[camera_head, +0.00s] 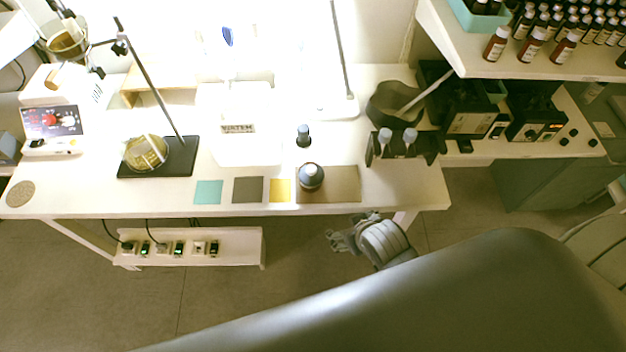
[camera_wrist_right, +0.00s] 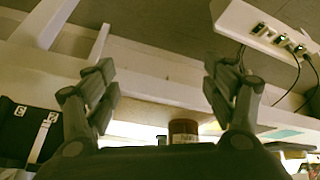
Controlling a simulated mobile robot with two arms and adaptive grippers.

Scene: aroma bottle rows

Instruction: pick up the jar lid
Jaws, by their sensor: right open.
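A dark round jar (camera_head: 310,183) stands upright near the table's front edge, on a brown mat. My left gripper is not in view.
A small dark bottle (camera_head: 303,141) stands behind the jar. A dark rack (camera_head: 404,148) with two pale-topped items is at the right. Flat coloured squares (camera_head: 208,192) lie left of the jar. A power strip (camera_head: 190,246) hangs below the table's front. The table front around the jar is mostly clear.

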